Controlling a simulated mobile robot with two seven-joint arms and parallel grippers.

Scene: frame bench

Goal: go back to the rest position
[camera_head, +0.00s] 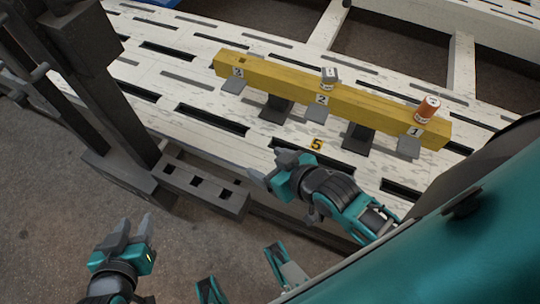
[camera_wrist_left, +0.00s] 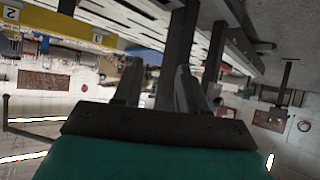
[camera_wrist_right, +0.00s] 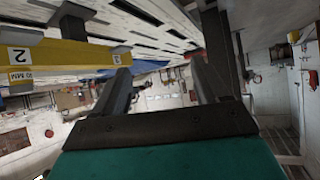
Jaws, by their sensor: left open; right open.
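My left gripper (camera_head: 134,230) is open and empty at the lower left of the head view, over the floor and clear of the bench. Its two fingers stand apart in the left wrist view (camera_wrist_left: 158,85), with nothing between them. My right gripper (camera_head: 266,167) is open and empty near the bench's front edge, in front of the yellow beam and not touching it. Its fingers are also apart in the right wrist view (camera_wrist_right: 160,80). The yellow beam (camera_head: 285,83) lies along the bench with labels 3, 2 and 1.
The white slotted bench (camera_head: 190,60) fills the back. An orange-and-white cylinder (camera_head: 427,109) stands on the beam near label 1, a small grey piece (camera_head: 330,76) near label 2. A dark upright post (camera_head: 110,100) and a slotted grey bar (camera_head: 200,187) stand at left. Floor (camera_head: 60,190) is open at lower left.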

